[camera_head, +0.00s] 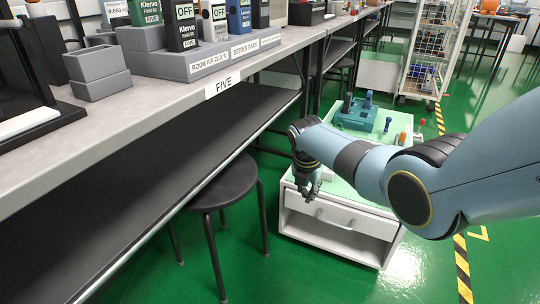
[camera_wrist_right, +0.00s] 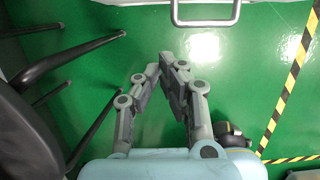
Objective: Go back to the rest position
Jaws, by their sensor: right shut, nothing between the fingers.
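My right gripper (camera_head: 309,187) hangs at the end of the light-blue right arm, in front of the white drawer cabinet in the camera head view. In the right wrist view the right gripper (camera_wrist_right: 160,72) has its fingertips together with nothing between them, above the green floor. The white cabinet (camera_head: 336,228) has a drawer handle, which also shows at the top of the wrist view (camera_wrist_right: 243,28). My left gripper does not show in either view.
A grey bench (camera_head: 150,110) with handheld testers (camera_head: 182,25) in a grey rack (camera_head: 212,60) stands at left. A black stool (camera_head: 222,184) is beside it. A wire trolley (camera_head: 430,55) stands behind. Green floor is open in front.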

